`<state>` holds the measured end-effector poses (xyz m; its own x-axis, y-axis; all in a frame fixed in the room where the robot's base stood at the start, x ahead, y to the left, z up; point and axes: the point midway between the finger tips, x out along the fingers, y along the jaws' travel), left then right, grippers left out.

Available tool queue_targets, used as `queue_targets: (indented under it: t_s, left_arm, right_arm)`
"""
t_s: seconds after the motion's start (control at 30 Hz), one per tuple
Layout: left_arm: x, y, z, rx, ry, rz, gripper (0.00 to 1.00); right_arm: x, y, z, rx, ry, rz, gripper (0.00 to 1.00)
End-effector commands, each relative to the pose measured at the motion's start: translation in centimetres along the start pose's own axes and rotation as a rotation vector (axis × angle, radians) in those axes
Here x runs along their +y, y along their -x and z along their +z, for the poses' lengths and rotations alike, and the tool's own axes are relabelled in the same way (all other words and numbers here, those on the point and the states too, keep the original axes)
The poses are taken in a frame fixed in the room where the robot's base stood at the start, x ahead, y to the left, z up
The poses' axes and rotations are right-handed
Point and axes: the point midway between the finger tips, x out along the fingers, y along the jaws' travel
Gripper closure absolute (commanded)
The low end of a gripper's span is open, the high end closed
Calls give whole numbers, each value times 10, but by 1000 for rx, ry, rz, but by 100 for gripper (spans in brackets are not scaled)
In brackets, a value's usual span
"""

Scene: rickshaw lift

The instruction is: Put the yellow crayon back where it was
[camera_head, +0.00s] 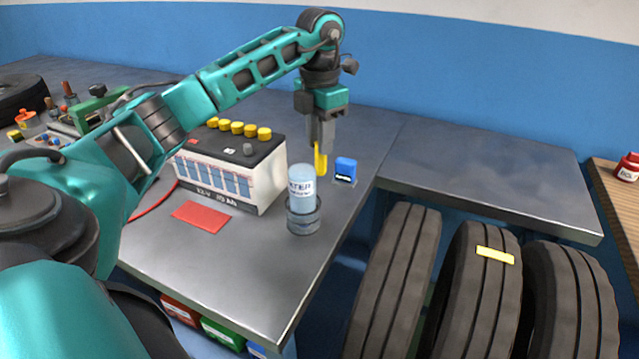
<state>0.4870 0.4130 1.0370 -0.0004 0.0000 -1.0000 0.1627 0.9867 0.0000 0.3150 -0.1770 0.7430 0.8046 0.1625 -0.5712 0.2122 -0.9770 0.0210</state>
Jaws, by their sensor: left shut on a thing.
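The yellow crayon (320,161) is held upright between the fingers of my left gripper (320,145), which points down. It is just behind the water bottle (301,190) and left of a small blue box (345,170). The lower end of the crayon is partly hidden by the bottle, so I cannot tell whether it touches the bench. My right gripper is not in view.
A white battery (232,175) with yellow caps stands left of the bottle. A red card (201,217) lies in front of it. The grey bench (250,260) has free room at its front. Several tires (470,290) stand at right.

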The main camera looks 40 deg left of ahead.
Motion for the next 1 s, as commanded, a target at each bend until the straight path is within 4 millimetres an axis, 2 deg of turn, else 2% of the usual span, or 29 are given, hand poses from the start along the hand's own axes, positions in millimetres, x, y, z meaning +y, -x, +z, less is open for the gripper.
queue_targets:
  t_s: [0.03, 0.13, 0.47, 0.63, 0.7, 1.0]
  left_arm:
    - [0, -15, -1, 5, 0, -1, 100]
    - [0, -36, -1, 4, 0, -1, 100]
    - [0, -65, -1, 3, 0, -1, 100]
    - [0, -91, 0, 3, 1, -1, 100]
    - [0, -97, 0, 1, 1, -1, 100]
    - [0, -99, 0, -1, 0, 0, 100]
  right_arm:
    - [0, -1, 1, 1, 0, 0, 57]
    - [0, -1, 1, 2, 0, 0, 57]
    - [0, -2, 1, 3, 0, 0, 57]
    - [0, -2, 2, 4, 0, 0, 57]
    - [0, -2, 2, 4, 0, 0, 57]
    - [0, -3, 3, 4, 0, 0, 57]
